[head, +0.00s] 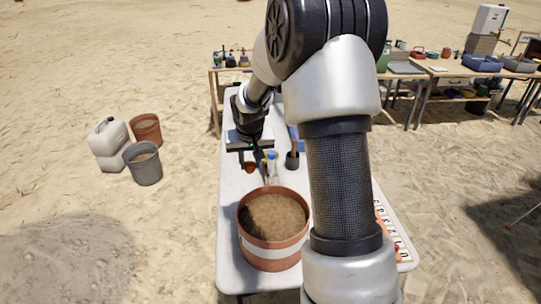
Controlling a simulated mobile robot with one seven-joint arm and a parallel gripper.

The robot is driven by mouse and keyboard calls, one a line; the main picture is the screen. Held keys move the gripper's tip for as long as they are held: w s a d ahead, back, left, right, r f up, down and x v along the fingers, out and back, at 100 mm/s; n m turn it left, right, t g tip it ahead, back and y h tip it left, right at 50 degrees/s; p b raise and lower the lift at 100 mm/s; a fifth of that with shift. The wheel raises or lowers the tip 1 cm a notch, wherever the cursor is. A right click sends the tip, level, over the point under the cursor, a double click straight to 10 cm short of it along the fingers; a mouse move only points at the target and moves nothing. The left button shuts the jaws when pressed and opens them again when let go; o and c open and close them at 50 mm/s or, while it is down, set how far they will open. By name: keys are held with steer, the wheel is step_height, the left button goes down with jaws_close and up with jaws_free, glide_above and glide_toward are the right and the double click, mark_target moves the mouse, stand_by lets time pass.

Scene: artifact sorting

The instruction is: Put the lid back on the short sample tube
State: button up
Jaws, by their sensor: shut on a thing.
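My gripper (262,156) points down over the far half of the white table, below my dark wrist. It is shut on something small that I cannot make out. A clear tube or bottle (273,173) with a blue top (272,155) stands just right of the fingers. I cannot tell whether the fingers touch it, or whether it is the short sample tube. A small reddish-brown item (250,167) is left of the fingers. The lid cannot be clearly made out.
A large terracotta bucket of sand (273,253) fills the near part of the white table (228,205). A dark cup with tools (292,161) stands right of the tube. My arm hides much of the table's right side. A labelled tray (404,250) shows at the right edge.

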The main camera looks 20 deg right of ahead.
steer(key=w+d+f+m+h+b, duration=0.1)
steer(key=w+d+f+m, duration=0.15)
steer(key=w+d, duration=0.3)
steer(key=w+d+f+m, duration=0.1)
steer(key=w+d+f, duration=0.3)
steer(key=d, duration=0.3)
step_height(320, 180, down, 6)
steer(key=b, duration=0.4)
steer(key=shift+a+f, duration=0.15)
steer(key=shift+a, duration=0.15)
steer(key=shift+s, duration=0.1)
steer(key=shift+f+b, duration=0.2)
steer(key=shift+b, duration=0.7)
stand_by(1.4)
stand_by(0.4)
steer(key=o, duration=1.6)
steer(key=shift+r, duration=0.1)
